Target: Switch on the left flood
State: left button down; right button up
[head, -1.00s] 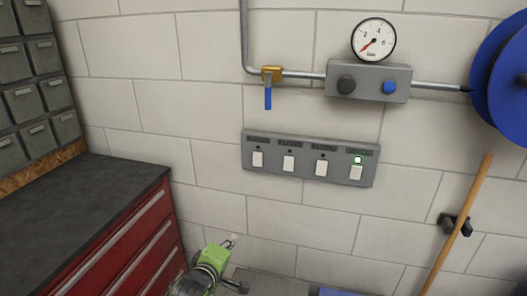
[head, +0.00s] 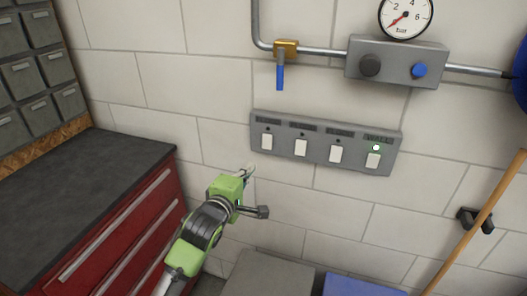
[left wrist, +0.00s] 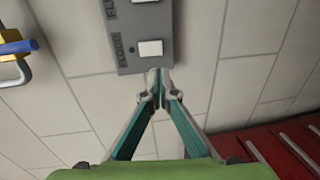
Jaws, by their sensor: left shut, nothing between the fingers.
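A grey switch panel (head: 325,143) is fixed to the tiled wall and carries several white rocker switches in a row. The leftmost switch (head: 267,142) has a dark lamp above it; the rightmost switch (head: 373,160) has a lit lamp. The labels are hard to read in the head view. In the left wrist view the end switch (left wrist: 150,48) has a label reading roughly "FLOOD" and a dark lamp beside it. My left gripper (head: 250,171) is shut and empty, below the panel's left end; its fingertips (left wrist: 158,74) appear near the panel's end edge. My right gripper is not in view.
Above the panel runs a pipe with a blue-handled valve (head: 280,72), a regulator box (head: 396,62) and a gauge (head: 405,16). A red drawer cabinet (head: 120,235) stands at left. A wooden handle (head: 478,215) leans at right. Grey and blue boxes sit below.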

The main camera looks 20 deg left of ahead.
pick_arm(q)
jog(key=p, duration=0.3)
send_near(267, 148)
jog(key=w, duration=0.5)
jog(key=shift+f, duration=0.25)
jog(key=shift+w+f, duration=0.25)
jog(key=shift+w, duration=0.7)
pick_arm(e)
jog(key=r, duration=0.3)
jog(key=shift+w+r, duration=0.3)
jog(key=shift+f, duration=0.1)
pick_arm(q)
jog(key=b, duration=0.3)
jog(key=shift+w+d+f+t, duration=0.1)
jog(key=shift+w+t, duration=0.25)
jog(key=shift+t, duration=0.05)
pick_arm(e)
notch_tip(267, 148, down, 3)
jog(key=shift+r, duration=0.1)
